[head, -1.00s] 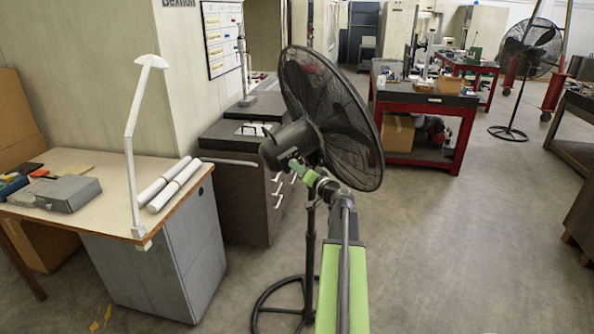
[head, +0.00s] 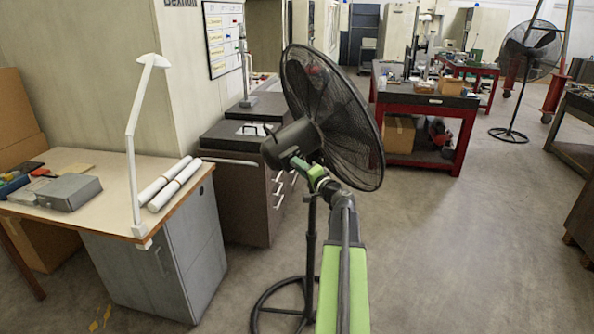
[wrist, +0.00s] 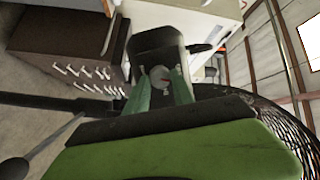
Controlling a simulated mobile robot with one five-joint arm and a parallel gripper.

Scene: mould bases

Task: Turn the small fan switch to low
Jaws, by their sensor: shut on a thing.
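The small fan (head: 328,110) is the near black pedestal fan, with its round mesh cage facing away to the right. Its dark motor housing (head: 285,146) is at the rear of the cage, and it also shows in the wrist view (wrist: 157,42). My gripper (head: 300,165) is at the back of the housing. In the wrist view its two green fingers (wrist: 161,88) are on either side of the knob, shut on it. The setting labels cannot be read.
A desk (head: 100,175) with a white lamp (head: 133,140) and paper rolls stands at the left. A dark drawer cabinet (head: 240,190) is behind the fan stand. A red workbench (head: 425,100) and another fan (head: 530,50) are farther back.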

